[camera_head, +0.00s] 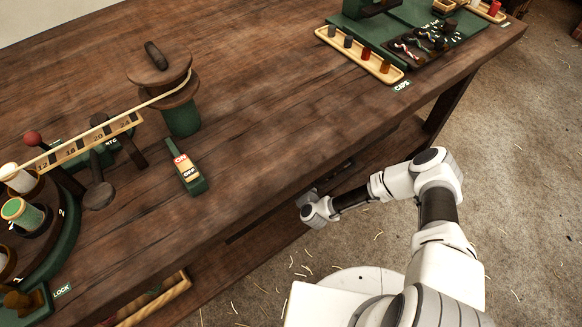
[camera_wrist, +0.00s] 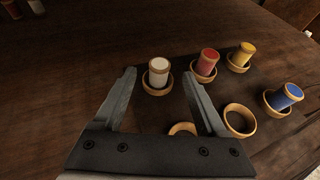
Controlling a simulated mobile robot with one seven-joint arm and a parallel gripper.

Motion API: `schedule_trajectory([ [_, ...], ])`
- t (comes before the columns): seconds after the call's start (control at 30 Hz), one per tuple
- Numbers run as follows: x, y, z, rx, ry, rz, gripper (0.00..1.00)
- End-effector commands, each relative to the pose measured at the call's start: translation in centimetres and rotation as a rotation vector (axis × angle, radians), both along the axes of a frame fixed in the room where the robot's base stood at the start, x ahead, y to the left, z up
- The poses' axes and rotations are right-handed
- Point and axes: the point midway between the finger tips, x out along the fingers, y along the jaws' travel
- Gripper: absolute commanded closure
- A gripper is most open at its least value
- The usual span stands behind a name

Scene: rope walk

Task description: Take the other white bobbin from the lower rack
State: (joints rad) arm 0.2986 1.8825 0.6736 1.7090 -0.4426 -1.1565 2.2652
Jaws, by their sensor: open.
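In the wrist view a white bobbin (camera_wrist: 158,72) stands upright in a round wooden ring holder on the lower rack (camera_wrist: 190,108). My gripper (camera_wrist: 160,78) is open, with its two fingers spread to either side of the white bobbin's line. The bobbin shows beyond and between the fingertips; I cannot tell how far off it is. Nothing is held. In the head view my arm reaches under the bench edge, and the gripper and rack are hidden there. Another white bobbin (camera_head: 17,178) stands on the dark round carrier on the bench top at left.
On the rack stand a red bobbin (camera_wrist: 207,62), a yellow bobbin (camera_wrist: 242,54) and a blue bobbin (camera_wrist: 288,95). The bench top (camera_head: 250,90) overhangs my arm. A green-based switch (camera_head: 187,175) is on it.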

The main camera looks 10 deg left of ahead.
Motion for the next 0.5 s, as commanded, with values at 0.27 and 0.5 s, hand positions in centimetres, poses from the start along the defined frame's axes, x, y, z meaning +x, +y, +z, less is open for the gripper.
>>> schedule_trajectory([
  [0.27, 2.7, 1.5, -1.6, -0.001, -0.004, 0.001, 0.26],
  [0.5, 4.4, 2.2, -2.0, 0.0, -0.001, -0.002, 0.26],
])
